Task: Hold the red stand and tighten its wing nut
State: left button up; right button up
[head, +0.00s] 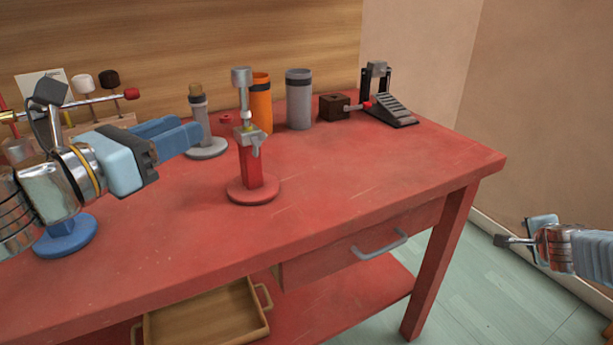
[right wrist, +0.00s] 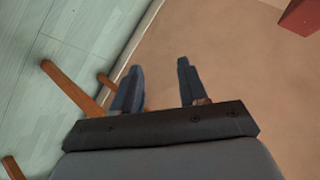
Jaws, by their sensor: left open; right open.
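The red stand (head: 251,170) stands upright on the red table, with a round base and a grey metal clamp on top. A small grey wing-shaped piece, seemingly the wing nut (head: 255,143), sits at the upper part of its post. My left gripper (head: 190,138) is open, its blue fingers pointing toward the stand from the left, apart from it. My right gripper (head: 504,240) is off the table's right side, far from the stand. In the right wrist view its two fingers (right wrist: 156,88) are apart with nothing between them.
Behind the stand are a grey stand (head: 206,148), an orange cylinder (head: 261,104), a grey cylinder (head: 299,100), a brown block (head: 334,106) and a pedal (head: 390,106). A blue stand base (head: 66,238) is at left. The table (head: 370,185) is clear at front right.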

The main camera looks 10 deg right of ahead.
aim_at(241, 104)
jog(key=s+d+r+m+t+h, duration=0.1)
jog(key=s+d+r+m+h, duration=0.45)
jog(key=s+r, duration=0.85)
jog(key=w+a+r+n+t+y, duration=0.25)
jog(key=w+a+n, duration=0.35)
jog(key=a, duration=0.3)
jog(key=w+a+r+n+t+y, duration=0.2)
jog(key=w+a+n+y, duration=0.3)
jog(key=a, duration=0.5)
jog(key=w+a+r+n+t+y, duration=0.2)
jog(key=w+a+r+n, duration=0.1)
jog(key=w+a+n, duration=0.5)
pick_arm(q)
jog(key=x, duration=1.4)
jog(key=shift+s, duration=0.1)
pick_arm(e)
jog(key=s+a+n+y, duration=0.2)
jog(key=a+n, duration=0.4)
jog(key=a, duration=0.4)
jog(key=s+a+n+y, duration=0.3)
jog(key=a+n, duration=0.3)
jog(key=a, duration=0.4)
jog(key=s+a+r+n+y, duration=0.1)
jog(key=s+a+n+y, duration=0.1)
jog(key=a+n+y, duration=0.2)
jog(key=a+n, duration=0.3)
jog(key=a, duration=0.3)
jog(key=shift+s+a+y, duration=0.3)
jog(key=shift+s+y, duration=0.05)
jog(key=shift+y, duration=0.05)
